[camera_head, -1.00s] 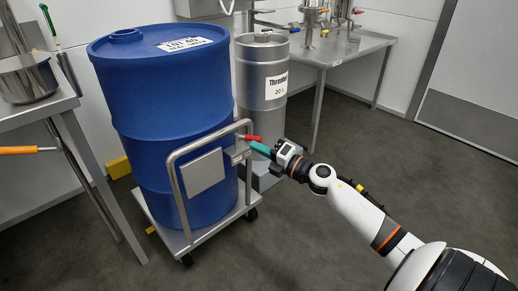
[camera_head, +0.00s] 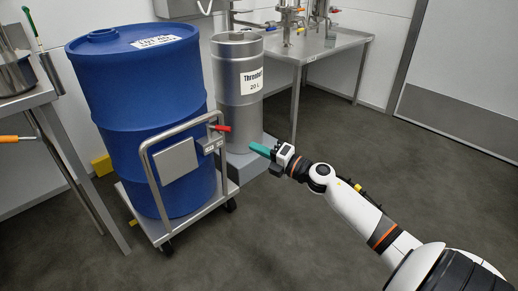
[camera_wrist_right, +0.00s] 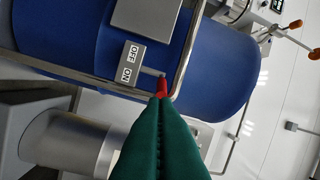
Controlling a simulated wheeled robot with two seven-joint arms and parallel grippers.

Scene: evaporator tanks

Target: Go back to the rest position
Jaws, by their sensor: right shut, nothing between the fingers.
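My right gripper (camera_head: 262,150) is in the middle of the head view, its green fingers shut and empty. Its tip points left toward the trolley (camera_head: 196,229) and stands apart from the red lever (camera_head: 221,128) on the trolley's handle. In the right wrist view the shut green fingers (camera_wrist_right: 160,112) fill the lower middle, with the red lever (camera_wrist_right: 161,87) just beyond their tip and an ON/OFF plate (camera_wrist_right: 131,63) beside it. My left gripper is not in view.
A blue drum (camera_head: 140,110) stands on the trolley. A steel keg (camera_head: 237,95) stands behind on a grey base (camera_head: 245,165). A steel table (camera_head: 315,45) is at the back, another bench (camera_head: 30,98) at the left. The floor (camera_head: 330,130) right of the trolley is clear.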

